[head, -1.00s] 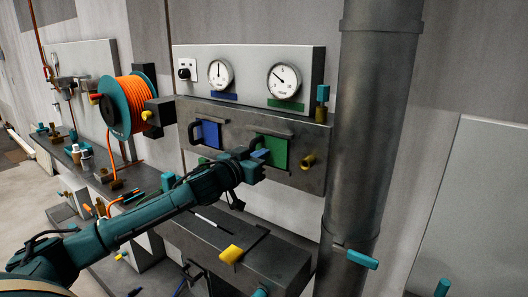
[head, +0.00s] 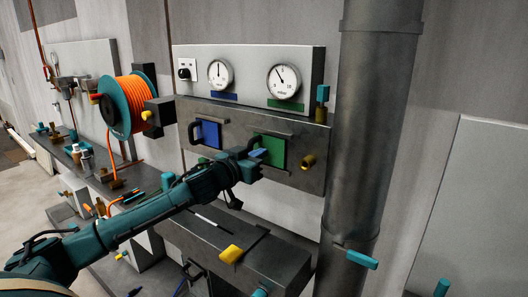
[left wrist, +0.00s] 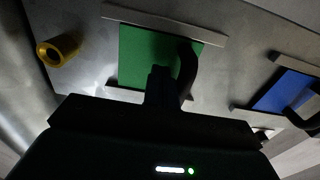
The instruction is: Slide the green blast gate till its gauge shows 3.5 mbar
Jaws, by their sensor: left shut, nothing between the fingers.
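The green blast gate (head: 275,150) is a green plate between two rails on the grey panel. Its dark curved handle (left wrist: 187,72) shows in the left wrist view; my gripper hides it in the head view. My left gripper (head: 258,155) is shut and empty, with its fingers (left wrist: 162,80) in front of the green plate, beside the handle on the yellow knob's side. I cannot tell whether they touch it. The gauge (head: 283,79) above the green label (head: 286,105) has its needle left of upright; its numbers are too small to read. My right gripper is not in view.
The blue gate (head: 207,134) with its own handle is left of the green one, below another gauge (head: 220,74). A thick grey pipe (head: 365,140) stands further right.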

